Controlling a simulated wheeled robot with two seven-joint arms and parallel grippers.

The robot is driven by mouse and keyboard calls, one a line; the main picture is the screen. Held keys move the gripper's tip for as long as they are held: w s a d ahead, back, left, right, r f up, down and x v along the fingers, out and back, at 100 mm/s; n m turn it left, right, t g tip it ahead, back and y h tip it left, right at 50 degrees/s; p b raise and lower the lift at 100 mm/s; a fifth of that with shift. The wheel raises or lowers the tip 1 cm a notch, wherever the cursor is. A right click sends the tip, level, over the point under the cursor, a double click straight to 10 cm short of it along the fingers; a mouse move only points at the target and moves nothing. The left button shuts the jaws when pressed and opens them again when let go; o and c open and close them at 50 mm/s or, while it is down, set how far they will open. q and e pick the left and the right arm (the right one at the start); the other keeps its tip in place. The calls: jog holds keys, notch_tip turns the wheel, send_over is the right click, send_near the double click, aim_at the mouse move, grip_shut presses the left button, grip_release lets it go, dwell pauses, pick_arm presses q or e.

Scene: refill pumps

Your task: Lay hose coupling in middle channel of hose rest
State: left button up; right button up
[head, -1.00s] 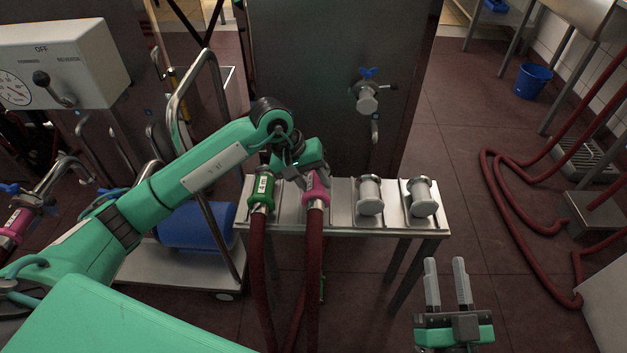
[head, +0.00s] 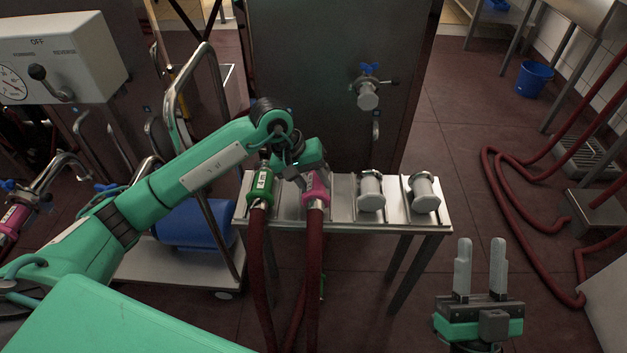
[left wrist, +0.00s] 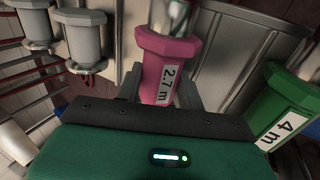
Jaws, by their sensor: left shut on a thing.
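The steel hose rest (head: 340,212) is a low bench with raised dividers, in the middle of the head view. A pink hose coupling (head: 317,188) with a dark red hose is at the rest, right of a green coupling (head: 260,187) in the leftmost channel. I cannot tell whether the pink coupling touches the channel floor. My right gripper (head: 481,262) is open and empty, right of and nearer than the rest.
Two grey spool-shaped fittings (head: 371,191) (head: 423,192) occupy the right part of the rest. A steel cabinet with a blue-handled valve (head: 368,92) stands behind. A trolley with a blue drum (head: 195,226) is at left. Red hoses (head: 505,205) lie on the floor at right.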

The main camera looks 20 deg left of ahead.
pick_arm(q)
jog(key=shift+f+b, duration=0.2)
jog(key=shift+b, duration=0.3)
dwell(0.6)
jog(key=o, duration=1.4)
jog(key=shift+c, duration=0.2)
jog(key=shift+f, duration=0.15)
